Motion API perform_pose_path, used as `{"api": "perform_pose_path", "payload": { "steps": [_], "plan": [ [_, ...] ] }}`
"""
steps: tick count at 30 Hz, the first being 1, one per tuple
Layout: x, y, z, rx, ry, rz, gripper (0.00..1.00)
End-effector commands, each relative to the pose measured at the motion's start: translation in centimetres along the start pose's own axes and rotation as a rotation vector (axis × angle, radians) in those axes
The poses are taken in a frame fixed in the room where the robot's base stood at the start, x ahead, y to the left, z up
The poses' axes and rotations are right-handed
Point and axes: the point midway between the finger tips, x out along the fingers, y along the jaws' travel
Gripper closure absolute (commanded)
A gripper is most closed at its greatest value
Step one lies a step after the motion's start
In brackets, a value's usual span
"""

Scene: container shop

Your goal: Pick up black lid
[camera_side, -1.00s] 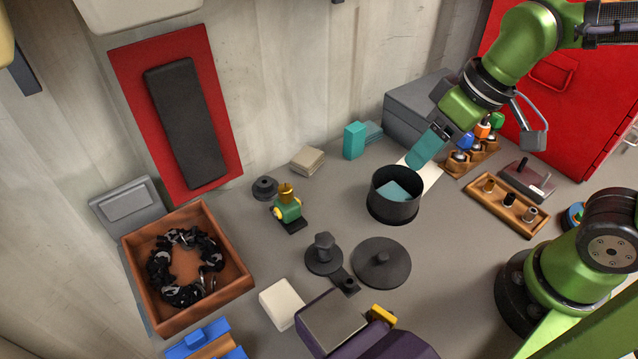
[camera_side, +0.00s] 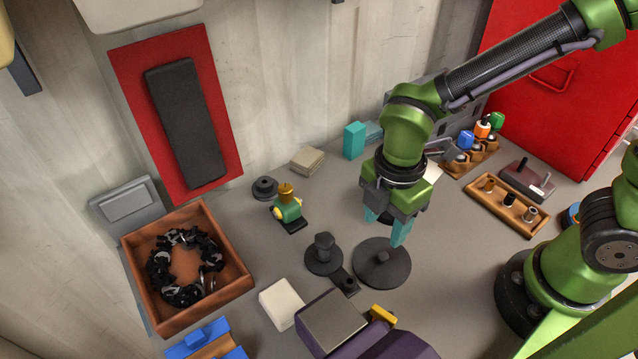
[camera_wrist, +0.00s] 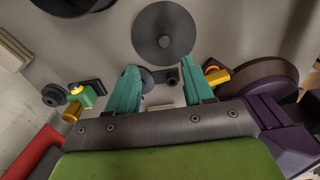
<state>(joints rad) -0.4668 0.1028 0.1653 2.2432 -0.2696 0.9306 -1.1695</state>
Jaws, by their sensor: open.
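The black lid (camera_side: 384,270) is a flat round disc with a small knob in its middle, lying on the grey table. It also shows at the top middle of the wrist view (camera_wrist: 168,48). My gripper (camera_side: 384,230) is open and empty, with teal fingers pointing down, above and just behind the lid in the side view. In the wrist view my gripper (camera_wrist: 163,85) has its fingers spread, with the lid beyond their tips. The black pot is hidden behind my gripper in the side view; part of it shows at the top left of the wrist view (camera_wrist: 75,5).
A dark round stand with a knob (camera_side: 324,255) is left of the lid. A green and yellow figure (camera_side: 287,209), a purple machine (camera_side: 340,325) and a white block (camera_side: 281,303) stand nearby. A brown box (camera_side: 240,287) holds a dark chain. Wooden holders (camera_side: 508,212) are at the right.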

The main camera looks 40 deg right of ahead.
Motion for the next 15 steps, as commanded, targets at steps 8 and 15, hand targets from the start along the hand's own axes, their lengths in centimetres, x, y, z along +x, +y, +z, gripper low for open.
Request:
{"api": "perform_pose_path", "payload": {
  "steps": [8,15],
  "plan": [
    [3.3,-0.1,0.0,0.0,-0.001,-0.001,0.48],
    [6.0,-0.8,0.5,0.0,-0.002,-0.004,0.48]
  ]
}}
